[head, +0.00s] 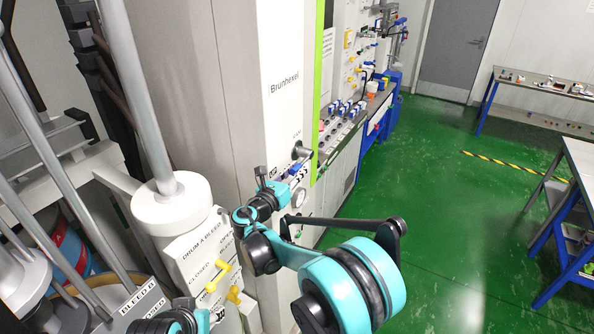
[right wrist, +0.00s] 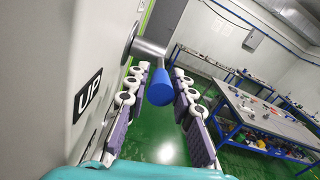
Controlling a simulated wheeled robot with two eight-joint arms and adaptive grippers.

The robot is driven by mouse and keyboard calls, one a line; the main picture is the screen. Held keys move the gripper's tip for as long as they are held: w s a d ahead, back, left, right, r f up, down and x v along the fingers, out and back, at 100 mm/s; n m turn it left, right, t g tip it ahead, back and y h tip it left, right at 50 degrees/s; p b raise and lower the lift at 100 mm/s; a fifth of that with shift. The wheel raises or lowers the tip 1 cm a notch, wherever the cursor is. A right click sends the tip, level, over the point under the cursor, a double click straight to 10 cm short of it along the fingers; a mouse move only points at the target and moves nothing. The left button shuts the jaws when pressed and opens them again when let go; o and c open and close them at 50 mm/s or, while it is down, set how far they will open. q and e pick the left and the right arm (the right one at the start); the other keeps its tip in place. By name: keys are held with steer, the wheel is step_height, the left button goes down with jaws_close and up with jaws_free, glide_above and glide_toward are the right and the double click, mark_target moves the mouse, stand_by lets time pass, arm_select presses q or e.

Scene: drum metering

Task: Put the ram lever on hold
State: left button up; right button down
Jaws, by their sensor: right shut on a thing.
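The ram lever (head: 302,152) sits on the side of the white Brunhexel cabinet (head: 288,60). In the right wrist view the lever (right wrist: 150,48) is a grey metal arm from a round pivot, ending in a blue knob (right wrist: 160,88). My right gripper (head: 286,174) is at the lever in the head view. In the right wrist view its two padded fingers (right wrist: 161,104) stand on either side of the blue knob, shut on it. A black UP label (right wrist: 87,96) is on the panel beside the lever. Other lever labels are too small to read. My left gripper does not show.
Yellow valve handles (head: 222,272) and a drum-bleed label are on the white post at lower left. A control panel (head: 340,128) with several knobs lies beyond the cabinet. The green floor (head: 440,220) is open at right, with workbenches (head: 578,165) at the edge.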

step_height(320, 180, down, 6)
steer(key=w+d+t+h+b, duration=0.1)
steer(key=t+h+b, duration=0.3)
steer(key=b, duration=1.3)
steer(key=shift+w+d+t+h, duration=0.25)
steer(key=shift+w+t+h, duration=0.25)
steer(key=shift+t, duration=1.2)
steer(key=shift+w, duration=0.1)
steer(key=c, duration=1.3)
jaws_free()
steer(key=v, duration=1.2)
